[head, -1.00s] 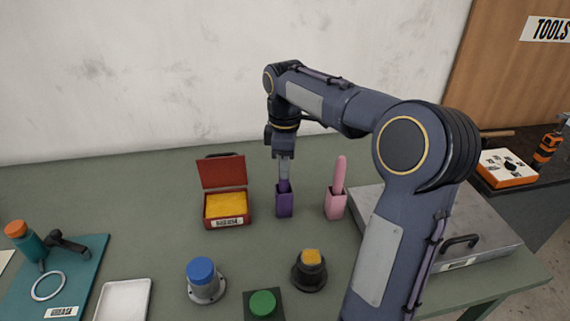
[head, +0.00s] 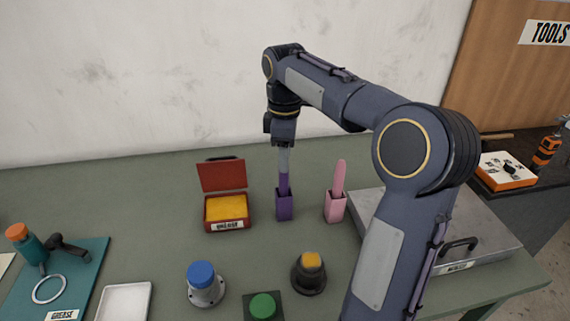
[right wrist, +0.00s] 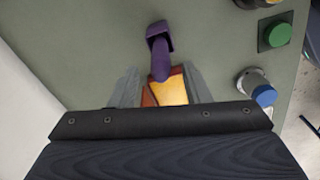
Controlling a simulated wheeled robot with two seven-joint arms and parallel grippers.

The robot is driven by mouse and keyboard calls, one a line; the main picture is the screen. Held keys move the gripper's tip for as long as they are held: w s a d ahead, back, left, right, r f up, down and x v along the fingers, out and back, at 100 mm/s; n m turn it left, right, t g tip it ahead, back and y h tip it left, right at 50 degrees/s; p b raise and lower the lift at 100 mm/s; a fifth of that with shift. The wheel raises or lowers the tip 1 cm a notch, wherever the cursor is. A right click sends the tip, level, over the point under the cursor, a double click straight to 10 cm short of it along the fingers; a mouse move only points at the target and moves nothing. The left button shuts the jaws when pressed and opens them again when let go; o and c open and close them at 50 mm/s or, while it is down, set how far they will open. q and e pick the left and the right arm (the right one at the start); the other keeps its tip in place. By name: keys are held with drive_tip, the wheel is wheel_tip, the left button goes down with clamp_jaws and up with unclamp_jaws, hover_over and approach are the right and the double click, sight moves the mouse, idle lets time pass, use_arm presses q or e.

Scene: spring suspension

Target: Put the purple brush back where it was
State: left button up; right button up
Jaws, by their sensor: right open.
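The purple brush (head: 284,184) stands upright in the purple holder (head: 284,207) near the middle of the bench. My right gripper (head: 284,158) is above it, pointing down, with its fingers around or just above the top of the brush handle. In the right wrist view the brush (right wrist: 160,60) leans out of the holder (right wrist: 158,34) toward the space between my parted fingers (right wrist: 162,84). The jaws are open and hold nothing. The brush's lower end is hidden inside the holder. My left gripper is out of view.
A pink brush in a pink holder (head: 335,206) stands to the right. An open red box with yellow contents (head: 226,208) is to the left. Blue (head: 203,275), yellow-topped (head: 310,272) and green (head: 263,306) parts stand in front. A grey metal lid or box (head: 490,240) lies right.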

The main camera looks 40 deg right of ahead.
wheel_tip(320, 180, up, 8)
drive_tip(key=shift+f+p, duration=0.1)
drive_tip(key=shift+p, duration=0.55)
drive_tip(key=shift+s+a, duration=0.1)
drive_tip(key=s+a+f+m+t+y, duration=0.2)
drive_tip(key=s+a+f+m, duration=0.3)
drive_tip(key=s, duration=0.5)
drive_tip(key=s+a+f+m+t+y, duration=0.1)
drive_tip(key=s+a+f+m+t, duration=0.2)
drive_tip(key=s+a+f+m, duration=0.3)
drive_tip(key=s+a+f, duration=0.4)
drive_tip(key=a, duration=0.1)
drive_tip(key=shift+s+a+f+t+y, duration=0.25)
drive_tip(key=shift+a+f+t+y, duration=0.05)
drive_tip(key=shift+a+y, duration=0.1)
